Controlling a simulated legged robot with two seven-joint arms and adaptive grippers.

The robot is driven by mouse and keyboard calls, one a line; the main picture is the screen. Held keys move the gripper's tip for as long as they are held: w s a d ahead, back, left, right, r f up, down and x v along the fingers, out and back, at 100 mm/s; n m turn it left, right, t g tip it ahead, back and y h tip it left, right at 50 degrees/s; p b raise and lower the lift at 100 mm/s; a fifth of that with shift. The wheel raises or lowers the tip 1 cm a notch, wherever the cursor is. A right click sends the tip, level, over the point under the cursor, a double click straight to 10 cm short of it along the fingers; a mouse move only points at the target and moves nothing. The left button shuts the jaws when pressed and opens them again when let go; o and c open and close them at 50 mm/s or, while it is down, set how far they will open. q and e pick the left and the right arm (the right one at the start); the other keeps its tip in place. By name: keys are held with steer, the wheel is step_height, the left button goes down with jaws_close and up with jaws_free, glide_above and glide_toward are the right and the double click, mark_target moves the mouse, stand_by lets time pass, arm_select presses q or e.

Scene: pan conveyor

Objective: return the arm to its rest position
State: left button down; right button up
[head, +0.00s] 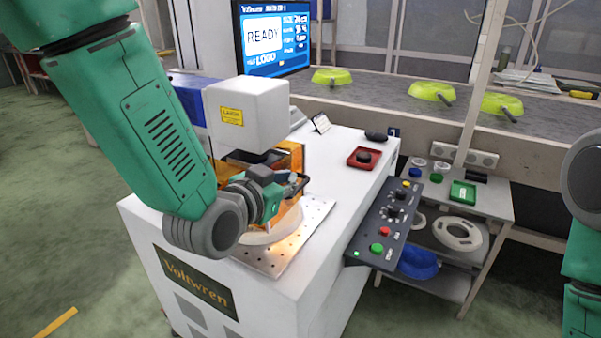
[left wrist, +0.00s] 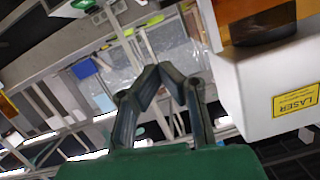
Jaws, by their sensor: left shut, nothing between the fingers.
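My left arm comes in from the left in the head view, bent down in front of the white laser marking machine (head: 330,160). My left gripper (head: 298,186) is beside the laser head (head: 245,110), above the perforated plate (head: 312,218). In the left wrist view my left gripper (left wrist: 157,72) has its fingertips together with nothing between them. The laser head (left wrist: 270,85) shows close on the right there. Only part of my right arm shows at the right edge of the head view. Its gripper is not in view.
An amber guard (head: 290,155) stands under the laser head, close to my gripper. A control panel (head: 388,222) with buttons is at the machine's right side. A monitor (head: 272,38) reads READY. Green pans (head: 432,91) lie on the conveyor behind. A shelf rack (head: 478,205) stands right.

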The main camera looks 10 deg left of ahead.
arm_select(q)
steer(key=s+a+f+g, duration=0.1)
steer(key=s+f, duration=0.1)
steer(key=f, duration=0.2)
steer(key=s+a+f+n+g+y, duration=0.1)
steer(key=s+a+f, duration=0.1)
steer(key=s+f, duration=0.1)
steer(key=s+a+f+g, duration=0.1)
steer(key=s+a+f, duration=0.1)
steer(key=f, duration=0.3)
steer(key=shift+s+f+g, duration=0.15)
steer(key=shift+f+g, duration=0.2)
steer(key=shift+g, duration=0.05)
steer(key=s+a+f+n+g+y, duration=0.1)
steer(key=s+a+f+g, duration=0.2)
steer(key=s+f, duration=0.4)
steer(key=s+a+f+n+g+y, duration=0.1)
steer(key=s+a+f+g, duration=0.2)
steer(key=s+f, duration=0.4)
steer(key=s+a+f+n+g+y, duration=0.1)
steer(key=s+a+f+g, duration=0.3)
steer(key=s, duration=0.9)
step_height(320, 180, down, 3)
steer(key=shift+s+a+n, duration=0.25)
steer(key=shift+a+n, duration=0.15)
steer(key=shift+a, duration=0.15)
arm_select(e)
steer(key=shift+a+r, duration=0.15)
steer(key=shift+r, duration=0.05)
